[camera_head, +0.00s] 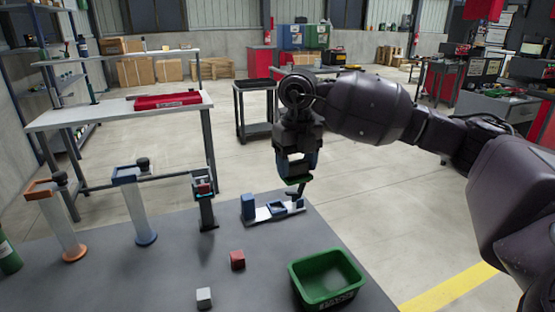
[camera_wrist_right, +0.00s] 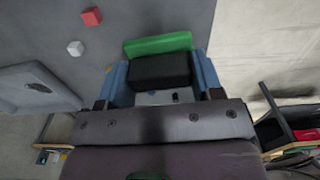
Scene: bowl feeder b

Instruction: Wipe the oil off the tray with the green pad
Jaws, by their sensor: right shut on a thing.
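My right gripper (camera_head: 297,174) hangs above the far right part of the grey table. In the right wrist view its blue fingers (camera_wrist_right: 160,82) are shut on the black handle block of the green pad (camera_wrist_right: 158,43). In the head view the pad shows only as a thin dark green strip (camera_head: 297,182) under the fingers, clear of the table. A pale grey, rimmed surface that looks like the tray (camera_wrist_right: 22,99) shows at the left of the wrist view, with a dark patch on it; its left part is cut off. My left gripper is out of view.
A green bin (camera_head: 325,279) stands at the table's right front. A red cube (camera_head: 237,260) and a white cube (camera_head: 204,298) lie left of it. A white and blue fixture (camera_head: 262,213) stands below my gripper. Several posts, including an orange-based one (camera_head: 68,232), stand left.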

